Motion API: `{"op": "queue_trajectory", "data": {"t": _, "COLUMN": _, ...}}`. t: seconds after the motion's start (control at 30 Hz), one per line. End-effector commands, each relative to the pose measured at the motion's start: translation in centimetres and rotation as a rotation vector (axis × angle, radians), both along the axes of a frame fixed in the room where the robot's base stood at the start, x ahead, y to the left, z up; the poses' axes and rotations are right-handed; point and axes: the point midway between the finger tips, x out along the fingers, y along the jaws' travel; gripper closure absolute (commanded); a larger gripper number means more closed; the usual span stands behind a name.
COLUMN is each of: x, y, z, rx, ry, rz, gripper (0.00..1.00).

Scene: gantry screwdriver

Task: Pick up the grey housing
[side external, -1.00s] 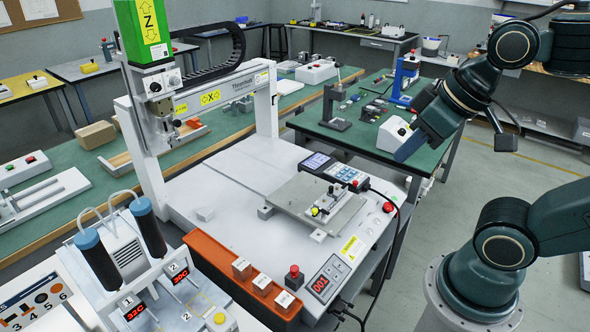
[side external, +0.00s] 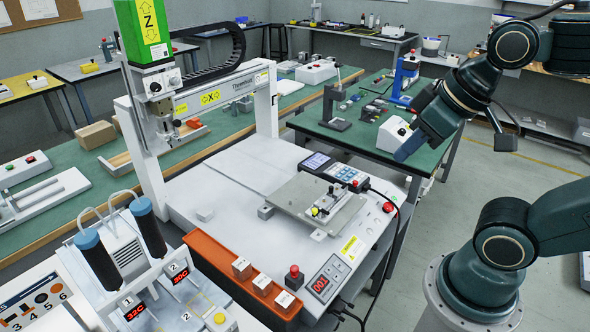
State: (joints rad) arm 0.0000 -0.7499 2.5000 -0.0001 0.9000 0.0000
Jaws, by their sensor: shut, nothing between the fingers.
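My gripper (side external: 405,152) hangs at the upper right, above the right side of the gantry machine and in front of the green bench behind it. It is shut and empty, well apart from the machine's bed. I cannot tell for sure which part is the grey housing. A small pale grey block (side external: 205,215) sits alone on the left part of the white machine bed (side external: 215,180). A darker grey block (side external: 265,212) stands at the left corner of the grey fixture plate (side external: 300,195). A small clamp with a yellow knob (side external: 327,209) is on that plate.
An orange tray (side external: 215,258) with several small labelled boxes runs along the bed's front edge. The green-topped gantry column (side external: 148,40) stands at the left. A handheld controller (side external: 330,170) with a cable lies behind the plate. Two blue-capped screwdrivers (side external: 95,255) stand front left.

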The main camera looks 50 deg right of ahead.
Motion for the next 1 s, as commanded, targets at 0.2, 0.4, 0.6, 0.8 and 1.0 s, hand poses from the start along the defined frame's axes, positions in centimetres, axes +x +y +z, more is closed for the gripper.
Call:
{"op": "queue_trajectory", "data": {"t": 0.2, "x": 0.0, "y": 0.0, "z": 0.0, "rx": 0.0, "ry": 0.0, "rz": 0.0, "gripper": 0.98}}
{"op": "queue_trajectory", "data": {"t": 0.4, "x": 0.0, "y": 0.0, "z": 0.0, "rx": 0.0, "ry": 0.0, "rz": 0.0, "gripper": 0.59}}
{"op": "queue_trajectory", "data": {"t": 0.6, "x": 0.0, "y": 0.0, "z": 0.0, "rx": 0.0, "ry": 0.0, "rz": 0.0, "gripper": 0.38}}
{"op": "queue_trajectory", "data": {"t": 0.8, "x": 0.03, "y": -0.01, "z": 0.01, "rx": 0.001, "ry": 0.0, "rz": -0.002, "gripper": 0.38}}
{"op": "queue_trajectory", "data": {"t": 1.0, "x": 0.78, "y": -0.2, "z": 0.12, "rx": 0.014, "ry": 0.015, "rz": -0.038, "gripper": 0.38}}
